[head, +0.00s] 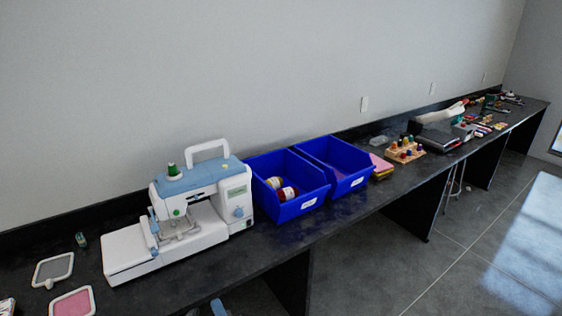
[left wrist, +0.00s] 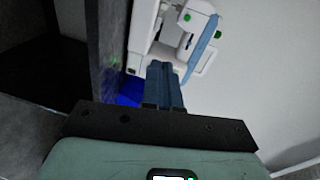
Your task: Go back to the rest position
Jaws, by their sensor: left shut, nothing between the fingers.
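My left gripper (head: 217,308) barely shows at the bottom edge of the head view, just in front of the table's front edge. In the left wrist view its blue-grey fingers (left wrist: 162,84) are together with nothing between them. The fingers point toward the white and blue sewing machine (head: 185,208), which stands on the dark table (head: 270,250). The machine also shows in the left wrist view (left wrist: 197,22), apart from the fingers in the head view. My right gripper is in neither view.
Tools line the far table. The floor (head: 450,250) in front is mostly clear.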

